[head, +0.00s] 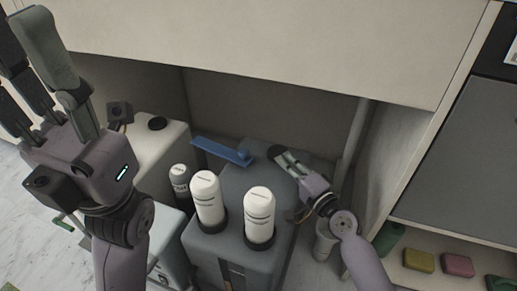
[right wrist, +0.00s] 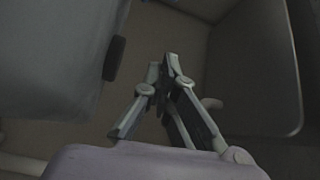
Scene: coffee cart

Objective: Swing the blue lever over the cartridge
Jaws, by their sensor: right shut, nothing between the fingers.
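The blue lever (head: 220,150) is a flat bar at the back of the grey machine (head: 232,185). It points left from a round blue end near the machine's top. I cannot tell which part is the cartridge. My right gripper (head: 283,156) is shut and empty, to the right of the lever's round end and apart from it. Its fingertips meet in the right wrist view (right wrist: 166,72). The lever cannot be made out there. My left gripper (head: 28,45) is raised at the left, open and empty, far from the lever.
Two white canisters (head: 207,197) (head: 259,214) stand in dark rings on the machine, with a smaller dark canister (head: 180,184) beside them. A pale box (head: 152,152) stands left. An overhanging panel (head: 270,45) and a right-hand wall (head: 405,150) bound the space.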

